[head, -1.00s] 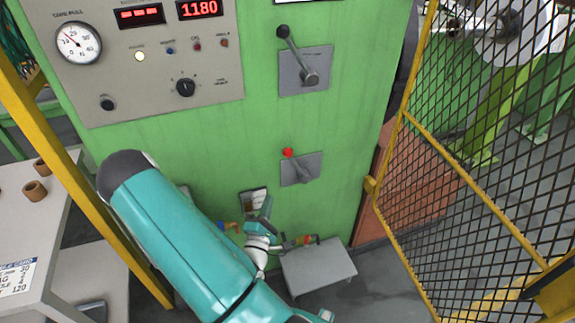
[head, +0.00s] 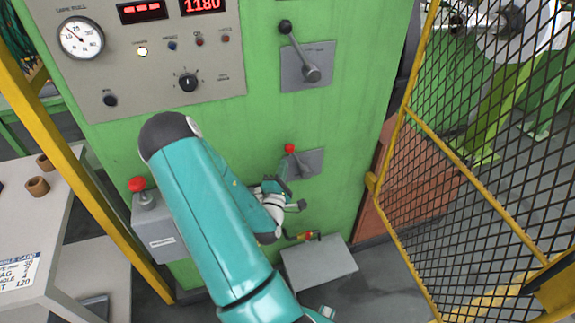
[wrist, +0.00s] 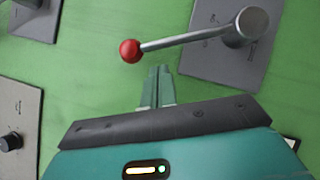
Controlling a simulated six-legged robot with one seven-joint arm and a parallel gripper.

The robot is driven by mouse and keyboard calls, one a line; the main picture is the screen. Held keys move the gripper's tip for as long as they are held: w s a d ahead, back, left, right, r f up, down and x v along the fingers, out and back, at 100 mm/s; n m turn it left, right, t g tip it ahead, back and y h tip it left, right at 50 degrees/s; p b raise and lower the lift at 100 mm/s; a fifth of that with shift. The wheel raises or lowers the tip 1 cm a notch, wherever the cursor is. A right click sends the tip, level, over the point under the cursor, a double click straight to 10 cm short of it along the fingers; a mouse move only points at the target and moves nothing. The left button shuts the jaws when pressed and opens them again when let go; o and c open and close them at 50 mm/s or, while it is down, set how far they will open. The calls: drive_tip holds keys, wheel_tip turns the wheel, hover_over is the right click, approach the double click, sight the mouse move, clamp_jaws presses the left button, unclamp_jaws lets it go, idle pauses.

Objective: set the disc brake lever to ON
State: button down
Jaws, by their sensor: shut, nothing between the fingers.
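A lever with a red ball knob (head: 290,148) sits on a grey plate on the green cabinet. Its label is not readable, so I cannot tell from text that it is the disc brake lever. In the wrist view its red knob (wrist: 131,50) stands at the left end of a metal rod, with the round pivot hub (wrist: 251,22) at the right. My gripper (wrist: 159,72) is shut and empty. Its fingertips appear just beside the rod near the knob, and I cannot tell whether they touch. In the head view my gripper (head: 283,172) is just below the knob.
A black-knobbed lever (head: 299,50) is higher on the cabinet. A gauge panel (head: 140,85) is at upper left. A grey box with a red button (head: 137,185) is left of my arm. A yellow mesh fence (head: 450,190) stands right. A grey step (head: 320,265) is below.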

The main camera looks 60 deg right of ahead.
drive_tip(key=shift+s+d+r, duration=0.4)
drive_tip(key=shift+s+d, duration=0.05)
drive_tip(key=shift+d, duration=0.3)
